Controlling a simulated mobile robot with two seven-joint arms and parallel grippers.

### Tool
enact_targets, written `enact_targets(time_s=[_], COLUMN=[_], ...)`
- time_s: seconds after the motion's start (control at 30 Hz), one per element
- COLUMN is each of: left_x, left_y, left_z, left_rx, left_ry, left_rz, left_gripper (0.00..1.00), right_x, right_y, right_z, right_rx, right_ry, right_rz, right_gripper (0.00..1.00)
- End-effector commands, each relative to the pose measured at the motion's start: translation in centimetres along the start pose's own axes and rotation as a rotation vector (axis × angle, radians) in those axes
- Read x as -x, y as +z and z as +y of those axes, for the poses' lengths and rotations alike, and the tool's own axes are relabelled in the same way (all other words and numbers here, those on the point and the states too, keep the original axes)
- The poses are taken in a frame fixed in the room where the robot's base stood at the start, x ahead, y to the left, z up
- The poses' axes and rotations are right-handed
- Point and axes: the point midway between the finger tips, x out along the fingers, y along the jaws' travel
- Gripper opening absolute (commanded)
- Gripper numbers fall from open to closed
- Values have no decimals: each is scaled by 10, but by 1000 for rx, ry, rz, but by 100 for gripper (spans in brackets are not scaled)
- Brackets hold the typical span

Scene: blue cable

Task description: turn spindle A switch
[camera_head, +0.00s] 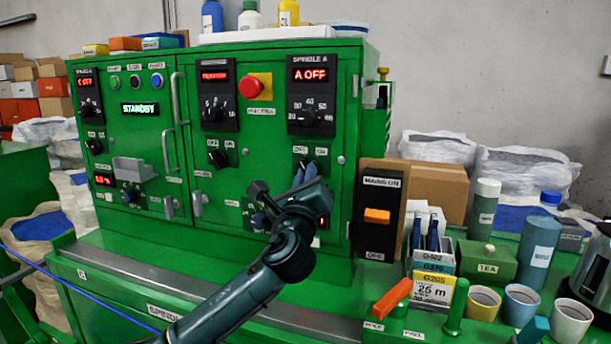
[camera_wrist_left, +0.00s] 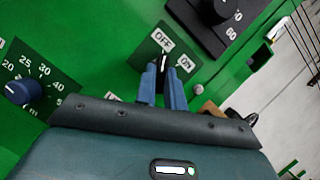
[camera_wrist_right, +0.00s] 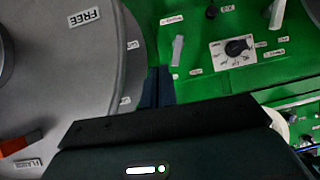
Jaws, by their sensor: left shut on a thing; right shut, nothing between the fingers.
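The spindle A switch (camera_wrist_left: 163,63) is a small black knob between OFF and ON labels on the green cabinet front. In the left wrist view its white mark lies between the two labels; I cannot tell which one it points to. My left gripper (camera_wrist_left: 163,84) is shut on this knob with its blue fingers. In the head view my left gripper (camera_head: 307,172) reaches the panel below the SPINDLE A dial (camera_head: 310,116) and covers most of the switch. The red display (camera_head: 311,75) above reads A OFF. My right gripper (camera_wrist_right: 157,86) is shut and empty, beside a large grey round part.
A red stop button (camera_head: 254,86) sits left of the dial. The mains switch box (camera_head: 380,214) with an orange lever stands right of the cabinet. Cups (camera_head: 521,303), a tea box (camera_head: 486,262) and bottles crowd the right bench. A blue cable (camera_head: 78,289) runs at lower left.

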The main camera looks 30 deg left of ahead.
Motion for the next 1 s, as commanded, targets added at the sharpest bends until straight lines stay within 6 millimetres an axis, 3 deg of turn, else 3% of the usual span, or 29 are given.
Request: enact_targets(time_s=[0.47, 0.5, 0.73, 1.0], left_x=[0, 0, 0, 1], left_y=[0, 0, 0, 0], left_z=[0, 0, 0, 0], left_rx=[13, 13, 12, 12], left_ry=[6, 5, 5, 5], left_rz=[0, 0, 0, 0], left_gripper=[0, 13, 32, 33], right_x=[0, 0, 1, 1], right_y=[0, 0, -2, -2], right_z=[1, 1, 1, 1], right_rx=[2, 3, 4, 4], right_ry=[1, 1, 1, 0], right_rz=[-1, 0, 4, 5], right_gripper=[0, 0, 0, 0])
